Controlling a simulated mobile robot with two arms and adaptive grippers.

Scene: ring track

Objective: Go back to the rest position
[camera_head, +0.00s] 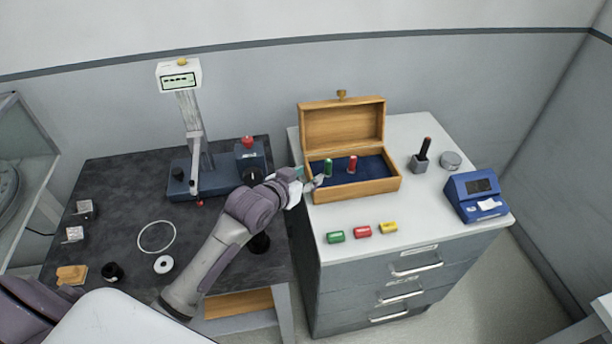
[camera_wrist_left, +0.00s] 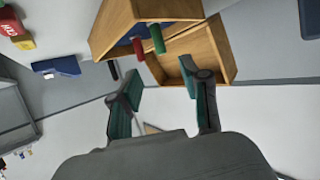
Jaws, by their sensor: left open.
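My left arm comes in from the lower left in the head view, and its gripper (camera_head: 312,183) is at the left front corner of an open wooden box (camera_head: 372,188). In the left wrist view the gripper (camera_wrist_left: 165,100) is open, with nothing between its fingers, and the wooden box (camera_wrist_left: 215,45) is beyond them. A green cylinder (camera_head: 328,168) and a red cylinder (camera_head: 352,163) stand in the box's blue lining. They also show in the left wrist view, the green one (camera_wrist_left: 158,38) and the red one (camera_wrist_left: 138,48). My right gripper is not in view.
The box stands on a white-topped drawer cabinet (camera_head: 420,135). A green block (camera_head: 335,237), a red block (camera_head: 362,231) and a yellow block (camera_head: 388,228) lie along its front. A blue device (camera_head: 476,196) is at right. A measuring stand (camera_head: 192,130) and a ring (camera_head: 157,237) are on the dark table.

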